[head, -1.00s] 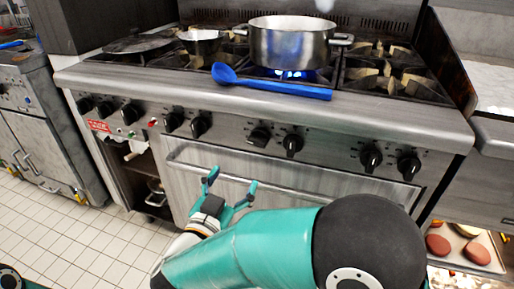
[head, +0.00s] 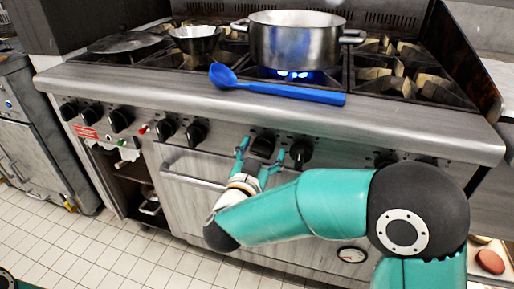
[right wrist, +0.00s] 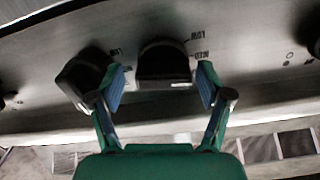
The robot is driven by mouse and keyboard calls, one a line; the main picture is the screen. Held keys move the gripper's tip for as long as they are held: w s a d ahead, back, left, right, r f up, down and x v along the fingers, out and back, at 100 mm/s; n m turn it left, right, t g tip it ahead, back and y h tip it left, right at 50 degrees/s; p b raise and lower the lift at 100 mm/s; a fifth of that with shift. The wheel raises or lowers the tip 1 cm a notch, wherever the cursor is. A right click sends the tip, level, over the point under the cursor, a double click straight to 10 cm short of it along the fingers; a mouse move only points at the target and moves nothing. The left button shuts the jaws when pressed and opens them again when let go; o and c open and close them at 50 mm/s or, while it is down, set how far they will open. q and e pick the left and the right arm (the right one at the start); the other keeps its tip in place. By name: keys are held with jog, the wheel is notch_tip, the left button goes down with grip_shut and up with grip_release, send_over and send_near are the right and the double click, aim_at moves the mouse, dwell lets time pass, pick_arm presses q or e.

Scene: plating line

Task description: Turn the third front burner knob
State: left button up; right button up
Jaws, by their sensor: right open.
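A row of black burner knobs runs along the steel front panel of the range. One black knob (head: 263,146) near the middle stands between the fingertips of my right gripper (head: 260,152). In the right wrist view the same knob (right wrist: 163,64) lies between the two blue-padded fingertips (right wrist: 161,84), with a gap on each side. The right gripper is open. A neighbouring knob (head: 300,152) stands close by; a neighbour (right wrist: 84,76) also sits beside and partly behind the left finger in the right wrist view. My left gripper is not in view.
A steel pot (head: 293,48) stands over a lit blue flame. A blue ladle (head: 285,92) lies along the stove's front edge. A small pan (head: 195,42) sits at the back left. The oven door (head: 188,190) is below the panel. My right arm hides part of the right-hand knobs.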

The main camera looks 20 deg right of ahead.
jog(key=shift+w+a, duration=0.1)
jog(key=shift+a, duration=0.1)
jog(key=c, duration=1.2)
jog(key=shift+o, duration=0.2)
jog(key=shift+r+n+p, duration=0.2)
jog(key=shift+n+p, duration=0.5)
jog(key=shift+p, duration=0.4)
jog(key=n+p, duration=0.3)
jog(key=p, duration=0.1)
jog(key=shift+a+n+p, duration=0.1)
jog(key=shift+n+p, duration=0.2)
jog(key=shift+w+f+n+p, duration=0.1)
jog(key=shift+f+n+p, duration=0.05)
jog(key=shift+n+p, duration=0.95)
jog(key=o, duration=1.2)
jog(key=shift+c, duration=0.2)
jog(key=shift+a, duration=0.1)
